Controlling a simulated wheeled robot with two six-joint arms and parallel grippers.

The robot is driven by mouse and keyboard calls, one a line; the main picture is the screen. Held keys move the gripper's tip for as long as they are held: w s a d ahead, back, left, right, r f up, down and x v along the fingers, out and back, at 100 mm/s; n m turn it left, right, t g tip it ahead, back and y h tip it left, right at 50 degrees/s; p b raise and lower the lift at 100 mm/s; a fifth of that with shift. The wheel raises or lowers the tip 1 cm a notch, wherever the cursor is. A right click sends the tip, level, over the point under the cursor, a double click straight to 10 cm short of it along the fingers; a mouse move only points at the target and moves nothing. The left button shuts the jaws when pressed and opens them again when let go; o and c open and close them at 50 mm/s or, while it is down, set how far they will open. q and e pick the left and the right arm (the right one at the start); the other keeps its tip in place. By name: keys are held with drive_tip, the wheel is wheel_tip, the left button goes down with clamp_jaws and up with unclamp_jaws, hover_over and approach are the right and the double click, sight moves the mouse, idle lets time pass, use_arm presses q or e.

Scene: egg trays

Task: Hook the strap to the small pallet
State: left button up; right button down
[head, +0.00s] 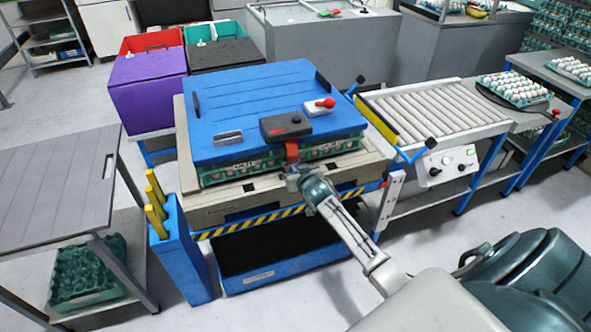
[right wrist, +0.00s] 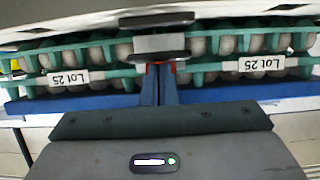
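The small pallet (head: 215,213) is beige and lies under green egg trays (head: 222,174) with a blue lid (head: 250,100) on top. A dark strap housing (head: 286,125) sits on the lid's front edge, and a red strap (head: 292,152) hangs from it over the front. My right gripper (head: 298,178) is at the strap's lower end, in front of the stack. Whether the strap end touches the pallet is hidden. My left gripper is not in view.
A white device with a red knob (head: 320,106) and a metal plate (head: 228,137) lie on the lid. A blue holder with yellow posts (head: 180,250) stands front left. A roller conveyor (head: 435,108) is at right, a grey table (head: 55,190) at left.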

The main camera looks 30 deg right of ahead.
drive_tip(key=r+p+v, duration=0.1)
drive_tip(key=p+v, duration=0.7)
drive_tip(key=v, duration=0.3)
drive_tip(key=shift+r, duration=0.4)
drive_tip(key=shift+w, duration=0.15)
drive_tip(key=s+a+f+n+g+b, duration=0.1)
drive_tip(key=s+f+g, duration=0.1)
drive_tip(key=s+f, duration=0.75)
drive_tip(key=s+f+g+y+b, duration=0.1)
drive_tip(key=s+f+g, duration=0.25)
drive_tip(key=f, duration=1.05)
drive_tip(key=s+a+f+n+g+b, duration=0.1)
drive_tip(key=s+f, duration=0.7)
drive_tip(key=f, duration=0.4)
drive_tip(key=s+a+f+g, duration=0.2)
drive_tip(key=s+f, duration=0.3)
drive_tip(key=s, duration=0.5)
drive_tip(key=s+a+f+g+y+b, duration=0.1)
drive_tip(key=s+f, duration=0.4)
drive_tip(key=s, duration=0.5)
drive_tip(key=s+a+f+n+g+b, duration=0.1)
drive_tip(key=s+a+f+g, duration=0.1)
drive_tip(key=s+f, duration=0.4)
drive_tip(key=s+a, duration=0.1)
drive_tip(key=s, duration=0.3)
drive_tip(key=shift+a+g+y, duration=0.3)
drive_tip(key=shift+a+g, duration=0.05)
drive_tip(key=shift+a, duration=0.05)
